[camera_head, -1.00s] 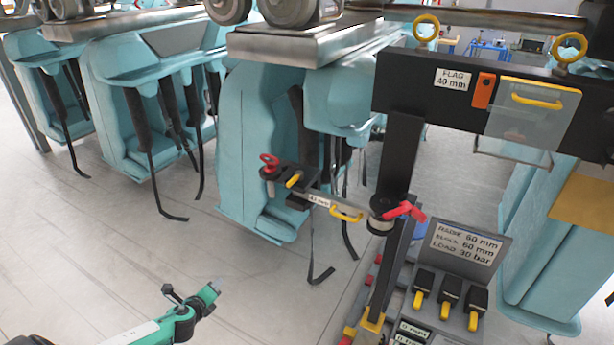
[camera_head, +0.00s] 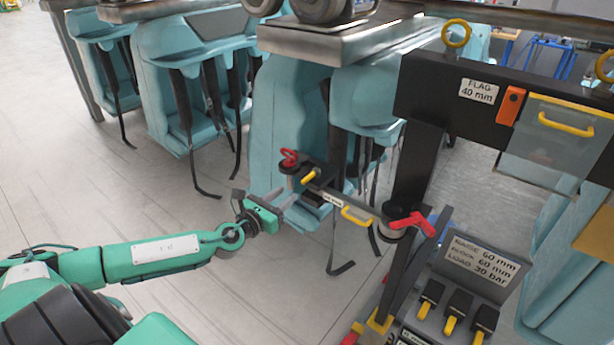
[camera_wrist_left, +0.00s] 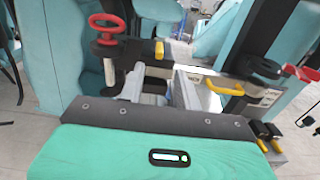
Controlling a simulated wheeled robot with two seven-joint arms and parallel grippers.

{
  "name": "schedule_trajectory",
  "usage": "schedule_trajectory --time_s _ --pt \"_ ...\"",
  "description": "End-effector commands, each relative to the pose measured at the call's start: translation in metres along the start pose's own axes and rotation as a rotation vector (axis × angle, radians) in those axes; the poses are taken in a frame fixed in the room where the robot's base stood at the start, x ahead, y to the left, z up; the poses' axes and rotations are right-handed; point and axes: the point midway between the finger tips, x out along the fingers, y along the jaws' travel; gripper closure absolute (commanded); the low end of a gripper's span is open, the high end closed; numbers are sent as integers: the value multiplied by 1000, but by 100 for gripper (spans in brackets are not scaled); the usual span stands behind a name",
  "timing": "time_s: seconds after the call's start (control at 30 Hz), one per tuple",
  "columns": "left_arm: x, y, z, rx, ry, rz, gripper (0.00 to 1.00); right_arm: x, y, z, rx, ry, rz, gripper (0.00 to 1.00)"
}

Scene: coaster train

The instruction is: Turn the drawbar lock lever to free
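A yellow grab handle (camera_head: 357,216) sits midway. A red lever (camera_head: 411,223) sits on the post's round hub at the right end. I cannot tell which lever is the drawbar lock. My left gripper (camera_head: 288,200) is open and empty, just left of and below the block. In the left wrist view, the red ring handle (camera_wrist_left: 107,24) and yellow lever (camera_wrist_left: 159,52) lie beyond its fingers (camera_wrist_left: 158,88).
A black beam (camera_head: 440,85) with a clear panel and yellow handle (camera_head: 566,124) stands at the right. Below it is a grey panel (camera_head: 482,262) with several yellow-handled black blocks. Teal car seats (camera_head: 290,100) hang behind the drawbar. The floor at left is clear.

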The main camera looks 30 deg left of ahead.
Motion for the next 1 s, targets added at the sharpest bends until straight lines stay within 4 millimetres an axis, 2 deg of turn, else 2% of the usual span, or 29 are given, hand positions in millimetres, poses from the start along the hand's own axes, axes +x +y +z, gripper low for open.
schedule_trajectory --time_s 0.4,0.7,1.0 --pt "55 0 3 -2 -2 2 66 -22 7 -3 0 1 8 64" --pt "93 0 1 -3 0 2 66 -31 7 -4 1 2 8 64" --pt "106 0 0 -1 1 0 66 -32 6 -5 1 3 6 64"
